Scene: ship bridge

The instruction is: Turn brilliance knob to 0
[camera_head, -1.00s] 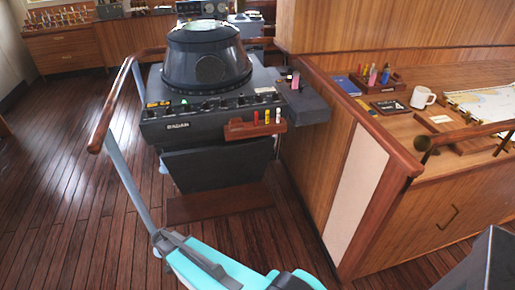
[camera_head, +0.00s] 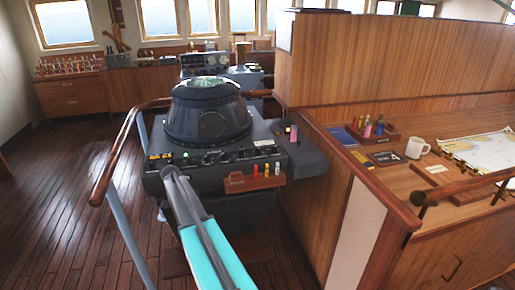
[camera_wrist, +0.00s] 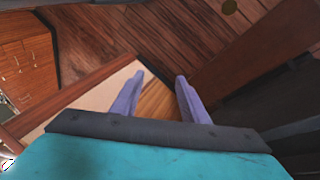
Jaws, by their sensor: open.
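The dark radar console (camera_head: 210,183) stands at the centre of the head view with its round hooded display (camera_head: 208,113) on top. A row of small black knobs (camera_head: 240,154) runs along its front panel. The labels are too small to read, so I cannot tell which is the brilliance knob or where it points. My arm reaches up in front of the panel's left part and hides some of it. In the wrist view my gripper (camera_wrist: 160,84) is open, with two pale purple fingers apart and nothing between them. The panel knobs do not show there.
A wooden handrail (camera_head: 118,150) curves around the console's left side. A small wooden holder (camera_head: 255,181) with markers is on its front. The wooden chart table (camera_head: 400,182) with a mug (camera_head: 417,147) and chart stands at right. Open plank floor (camera_head: 75,185) lies at left.

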